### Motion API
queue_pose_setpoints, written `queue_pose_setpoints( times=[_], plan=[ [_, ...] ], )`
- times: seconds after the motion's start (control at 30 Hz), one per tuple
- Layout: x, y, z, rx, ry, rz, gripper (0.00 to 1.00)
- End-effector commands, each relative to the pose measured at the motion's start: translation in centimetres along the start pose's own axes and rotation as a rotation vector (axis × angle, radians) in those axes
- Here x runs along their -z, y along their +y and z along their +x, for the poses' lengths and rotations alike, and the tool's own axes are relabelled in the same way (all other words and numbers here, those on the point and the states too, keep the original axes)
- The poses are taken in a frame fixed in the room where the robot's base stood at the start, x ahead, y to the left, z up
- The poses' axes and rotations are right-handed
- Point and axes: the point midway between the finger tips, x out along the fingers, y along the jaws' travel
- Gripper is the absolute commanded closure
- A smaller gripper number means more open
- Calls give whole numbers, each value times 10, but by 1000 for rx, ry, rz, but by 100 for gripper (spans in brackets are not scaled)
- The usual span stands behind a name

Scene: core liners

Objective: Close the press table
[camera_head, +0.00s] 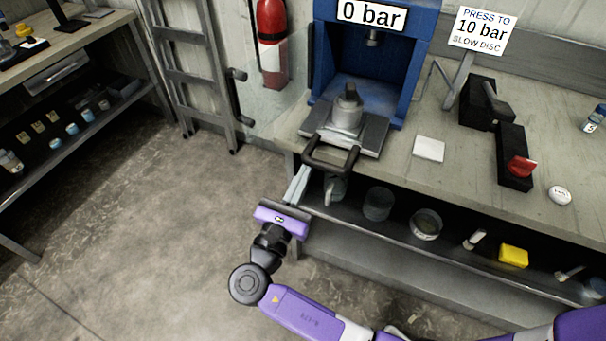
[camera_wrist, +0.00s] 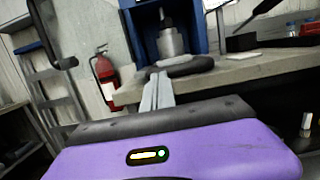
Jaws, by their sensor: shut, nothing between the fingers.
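The press is a blue frame (camera_head: 322,55) on the bench, with a "0 bar" display on top. Its table (camera_head: 372,135), a grey plate with a black handle (camera_head: 331,154) at its front, sticks out of the frame toward the bench's front edge. A metal cylinder (camera_head: 347,112) stands on the plate. In the wrist view the handle (camera_wrist: 185,66) and the cylinder (camera_wrist: 171,45) show beyond the fingers. My gripper (camera_head: 298,185) is shut and empty, its fingers pointing up at the handle from just below and in front. Whether the fingertips touch the handle I cannot tell.
A shelf below the bench (camera_head: 470,160) holds jars and a yellow block (camera_head: 513,255). A black lever unit (camera_head: 487,103) and a red-knobbed box (camera_head: 515,160) stand to the right. A ladder (camera_head: 190,75) and extinguisher (camera_head: 272,45) are behind left. The floor at left is clear.

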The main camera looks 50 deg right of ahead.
Motion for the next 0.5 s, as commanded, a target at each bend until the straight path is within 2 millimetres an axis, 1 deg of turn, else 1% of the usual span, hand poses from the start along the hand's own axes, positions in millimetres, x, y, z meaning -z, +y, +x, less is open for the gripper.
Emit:
queue_pose_setpoints(
  times=[0.37, 0.43, 0.5],
  plan=[
    [0, 0, 2, 0, 0, 0, 100],
    [0, 0, 7, 1, 0, 0, 100],
    [1, 0, 18, 4, -1, 0, 100]
  ],
)
